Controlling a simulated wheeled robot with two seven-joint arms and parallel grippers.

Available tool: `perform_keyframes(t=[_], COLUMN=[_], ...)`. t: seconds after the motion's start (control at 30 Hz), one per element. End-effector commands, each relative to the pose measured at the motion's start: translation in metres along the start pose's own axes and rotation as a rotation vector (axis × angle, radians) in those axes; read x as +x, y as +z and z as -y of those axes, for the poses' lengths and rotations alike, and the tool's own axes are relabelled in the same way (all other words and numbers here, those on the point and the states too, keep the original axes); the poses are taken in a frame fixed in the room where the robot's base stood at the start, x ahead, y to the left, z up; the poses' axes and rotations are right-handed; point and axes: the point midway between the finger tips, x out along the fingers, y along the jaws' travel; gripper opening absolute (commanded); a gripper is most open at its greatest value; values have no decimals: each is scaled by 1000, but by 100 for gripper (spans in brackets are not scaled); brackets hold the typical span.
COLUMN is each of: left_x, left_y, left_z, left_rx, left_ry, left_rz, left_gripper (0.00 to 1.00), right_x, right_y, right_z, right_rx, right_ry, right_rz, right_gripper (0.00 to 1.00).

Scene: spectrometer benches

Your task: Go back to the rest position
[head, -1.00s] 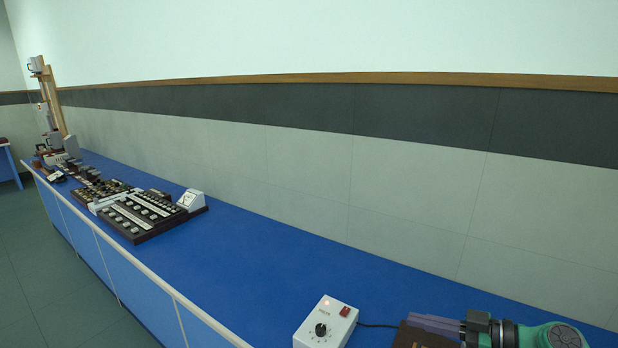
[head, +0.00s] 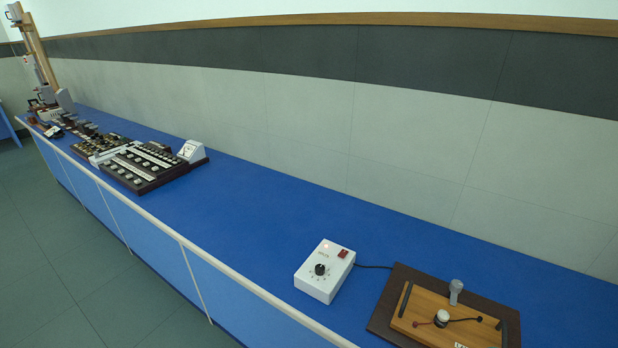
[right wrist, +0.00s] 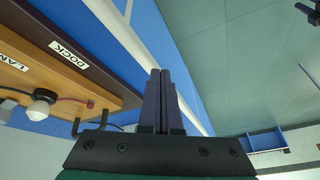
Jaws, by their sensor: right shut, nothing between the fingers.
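My right gripper (right wrist: 160,100) shows in the right wrist view with its two dark fingers together, shut and empty. It is near the bench's front edge, with the wooden lamp board (right wrist: 60,70) to its left in that view. The head view shows neither gripper. There the lamp board (head: 425,312) lies on a dark base at the lower right, with a small white bulb (head: 441,318) and a grey post (head: 456,291) on it.
A white control box (head: 325,271) with a knob and a red switch stands on the blue bench (head: 250,215), left of the board. Dark instrument panels (head: 145,165) and a meter (head: 192,150) stand farther left. Open floor (head: 90,260) lies in front of the bench.

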Motion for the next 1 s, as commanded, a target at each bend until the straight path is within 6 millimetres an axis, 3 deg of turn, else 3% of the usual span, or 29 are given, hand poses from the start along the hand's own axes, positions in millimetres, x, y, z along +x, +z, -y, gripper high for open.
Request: perform_keyframes(t=[0.27,0.3,0.47,0.67,0.77,0.87,0.9,1.0], left_x=[0,7,18,35,47,63,71,87], left_y=[-3,-4,-3,-2,-1,0,1,2], left_z=[0,0,0,0,-1,-1,-1,-2], left_rx=[0,0,0,0,0,0,0,0], left_ry=[0,0,0,0,0,0,0,1], left_rz=[-5,-7,-7,-8,-8,-8,-8,-8], left_gripper=[69,69,69,69,69,69,69,69], right_x=[-35,-12,48,132,184,243,266,310], right_y=[42,47,66,108,145,201,229,302], right_z=[2,-2,-10,-17,-19,-18,-15,-7], right_rx=[247,240,235,232,230,228,226,221], right_ry=[237,230,224,213,206,198,194,186], right_rz=[103,111,133,168,192,225,240,275], right_gripper=[0,0,0,0,0,0,0,0])
